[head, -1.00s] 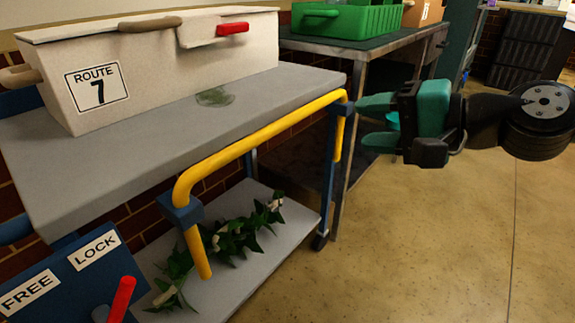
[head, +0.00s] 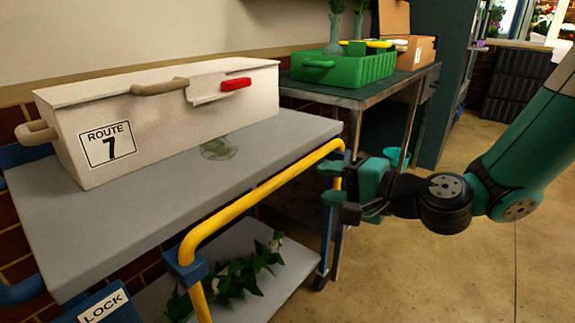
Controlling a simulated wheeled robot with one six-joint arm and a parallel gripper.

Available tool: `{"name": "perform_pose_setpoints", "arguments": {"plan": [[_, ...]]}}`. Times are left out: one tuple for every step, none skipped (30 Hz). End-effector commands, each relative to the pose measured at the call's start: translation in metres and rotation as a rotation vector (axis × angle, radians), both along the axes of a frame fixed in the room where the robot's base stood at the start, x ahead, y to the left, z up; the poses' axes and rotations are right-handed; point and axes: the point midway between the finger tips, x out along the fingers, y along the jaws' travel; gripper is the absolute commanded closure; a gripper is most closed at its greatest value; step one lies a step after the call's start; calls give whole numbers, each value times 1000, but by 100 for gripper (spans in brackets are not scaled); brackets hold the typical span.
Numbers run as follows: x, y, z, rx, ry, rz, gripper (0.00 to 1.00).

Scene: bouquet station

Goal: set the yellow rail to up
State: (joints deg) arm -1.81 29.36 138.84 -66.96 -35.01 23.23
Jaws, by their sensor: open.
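The yellow rail (head: 268,187) runs along the front side of the grey cart (head: 120,215), close to the level of its top. Its ends bend down past blue brackets, one seen at the near end (head: 186,268). My gripper (head: 330,184) is open at the rail's far end, with its teal fingers by the far downward leg. I cannot tell whether the leg lies between the fingers or behind them, or whether they touch it. The near leg's lower end is out of view.
A white box (head: 165,120) marked ROUTE 7 stands on the cart top. A leafy garland (head: 240,278) lies on the lower shelf. A blue LOCK panel (head: 100,308) is at the bottom left. A side table with a green crate (head: 340,68) stands behind. The floor at right is clear.

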Motion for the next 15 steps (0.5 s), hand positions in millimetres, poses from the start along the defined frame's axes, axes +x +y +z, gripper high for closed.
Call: {"name": "perform_pose_setpoints", "arguments": {"plan": [[6, 11, -2, 0, -3, 7, 52], [10, 17, -3, 2, -4, 6, 52], [16, 24, -5, 0, -3, 7, 52], [21, 29, -6, 1, -4, 6, 52], [24, 34, -8, 1, -3, 5, 52], [30, 41, -10, 0, -3, 5, 52], [34, 46, -11, 1, -4, 6, 52], [37, 50, -12, 2, -3, 4, 52], [41, 55, -13, 1, -2, 3, 52], [44, 59, -14, 2, -4, 3, 52], [47, 62, -15, 1, -3, 2, 52], [51, 67, -16, 2, -3, 3, 52], [53, 69, -17, 1, -2, 2, 52], [55, 71, -18, 1, -2, 2, 52], [57, 74, -19, 2, -1, 1, 52]]}}
